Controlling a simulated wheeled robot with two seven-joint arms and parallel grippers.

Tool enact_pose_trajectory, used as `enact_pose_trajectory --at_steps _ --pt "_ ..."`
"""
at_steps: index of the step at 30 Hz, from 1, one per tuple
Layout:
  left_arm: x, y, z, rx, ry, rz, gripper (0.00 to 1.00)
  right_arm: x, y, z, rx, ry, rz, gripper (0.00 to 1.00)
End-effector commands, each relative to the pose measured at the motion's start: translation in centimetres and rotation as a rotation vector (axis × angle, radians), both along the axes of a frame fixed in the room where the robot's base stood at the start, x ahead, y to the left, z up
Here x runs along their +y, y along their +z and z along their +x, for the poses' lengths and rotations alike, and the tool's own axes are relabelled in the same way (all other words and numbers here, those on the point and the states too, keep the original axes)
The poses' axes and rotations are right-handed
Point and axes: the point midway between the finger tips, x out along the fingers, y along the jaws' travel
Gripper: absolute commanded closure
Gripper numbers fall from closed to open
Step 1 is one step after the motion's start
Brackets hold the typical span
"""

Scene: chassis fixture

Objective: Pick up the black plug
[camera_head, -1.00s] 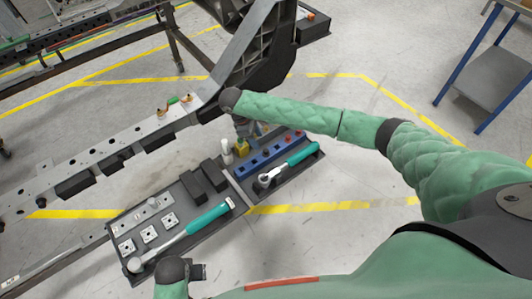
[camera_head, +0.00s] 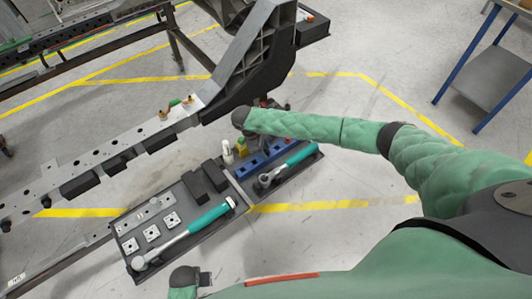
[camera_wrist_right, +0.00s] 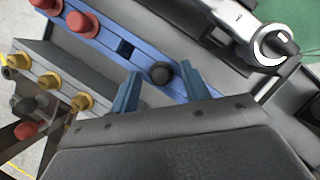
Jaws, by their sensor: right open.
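The black plug (camera_wrist_right: 160,73) is a small round dark knob on the blue rack (camera_wrist_right: 205,88) in the right wrist view. My right gripper (camera_wrist_right: 160,86) is open, with its two blue fingers on either side of the plug. I cannot tell whether they touch it. In the head view, the end of my right arm is over the blue rack (camera_head: 250,168) and its fingers are mostly hidden. My left gripper (camera_head: 205,279) is low in the head view, away from the plug, and its jaw opening is unclear.
Red plugs (camera_wrist_right: 82,24) and yellow fittings (camera_wrist_right: 48,81) stand nearby. A ratchet (camera_wrist_right: 245,30) lies beside the rack. A dark tray (camera_head: 213,222) holds a torque wrench (camera_head: 185,238), square plates and black blocks. The chassis rail (camera_head: 90,162) runs close behind.

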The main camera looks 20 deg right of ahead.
Motion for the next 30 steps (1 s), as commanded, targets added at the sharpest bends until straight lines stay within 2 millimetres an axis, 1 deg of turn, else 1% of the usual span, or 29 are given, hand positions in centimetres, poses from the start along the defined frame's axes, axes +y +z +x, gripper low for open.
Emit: enact_pose_trajectory --at_steps 7,8,9,14,15,26,29,30 --pt "0.0 -0.2 0.0 0.001 0.0 0.0 0.6 0.0 -0.2 0.0 0.0 0.0 0.001 0.53" --pt "0.0 -0.2 -0.1 0.001 0.0 0.0 0.6 0.0 -0.2 0.0 0.0 0.0 0.001 0.57" --pt "0.0 -0.2 -0.1 0.001 0.0 0.0 0.6 0.0 -0.2 0.0 0.0 0.0 0.001 0.65" --pt "0.0 -0.2 -0.1 0.001 0.0 0.0 0.6 0.0 -0.1 0.0 0.0 0.0 0.001 0.97" --pt "0.0 -0.2 -0.1 0.002 0.001 0.0 0.6 0.0 -0.2 0.0 0.0 0.0 0.001 1.0" --pt "0.0 -0.3 -0.1 0.003 0.0 0.001 0.6 0.0 0.0 0.0 0.0 0.0 0.0 1.0" --pt "0.0 -0.2 -0.1 0.006 0.0 0.001 0.6 0.0 0.5 0.0 -0.001 0.0 0.002 1.0" --pt "0.0 0.4 0.1 0.002 -0.001 -0.001 0.6 0.0 0.9 0.0 -0.002 0.0 0.002 1.0"
